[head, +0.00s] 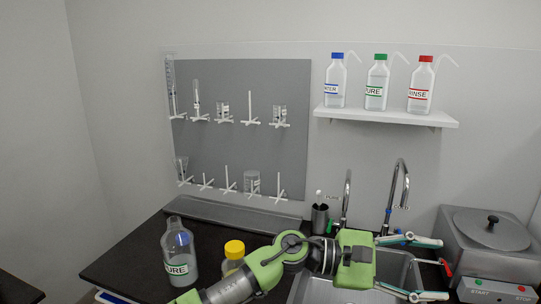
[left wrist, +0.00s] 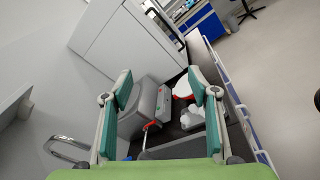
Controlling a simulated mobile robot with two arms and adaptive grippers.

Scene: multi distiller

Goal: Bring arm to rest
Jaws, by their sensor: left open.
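My left arm comes in from the lower left and reaches right across the sink in the head view. Its gripper (head: 432,268) points right, with its two teal-padded fingers well apart and nothing visible between them. In the left wrist view the gripper (left wrist: 160,86) is also open, with both fingers spread and empty space between them. My right gripper is in neither view.
The sink (head: 408,268) lies under the gripper, with two taps (head: 403,180) behind. A lidded grey bath (head: 486,238) stands right. A clear bottle (head: 180,255) and a yellow-capped jar (head: 234,250) stand left. Three bottles sit on the wall shelf (head: 385,116).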

